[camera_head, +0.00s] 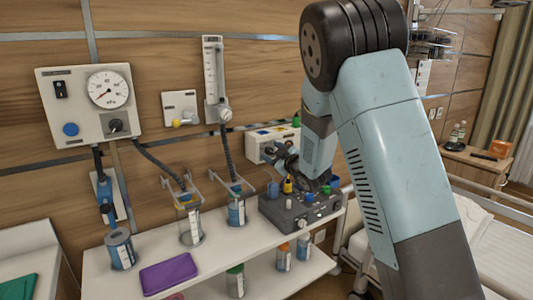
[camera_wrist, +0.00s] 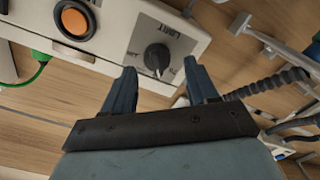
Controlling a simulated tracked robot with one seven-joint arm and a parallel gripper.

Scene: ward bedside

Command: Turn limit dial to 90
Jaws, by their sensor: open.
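The limit dial (camera_wrist: 157,58) is a round black knob on a cream panel, beside the printed word LIMIT, in the wrist view. A pale pointer mark shows near its lower edge; the scale figures are too small to read. My gripper (camera_wrist: 160,67) is open, with one blue-grey finger on each side of the dial in the picture. I see no clear contact, and the depth between fingertips and knob is hard to tell. In the head view my gripper (camera_head: 283,156) is in front of the white wall box (camera_head: 262,148), and the arm hides part of this box.
A large orange button (camera_wrist: 75,20) sits left of the dial on the same panel. A green cable (camera_wrist: 40,65) hangs at the left, and ribbed hoses (camera_wrist: 270,85) lie at the right. A grey control box (camera_head: 290,215) stands on the shelf below my gripper.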

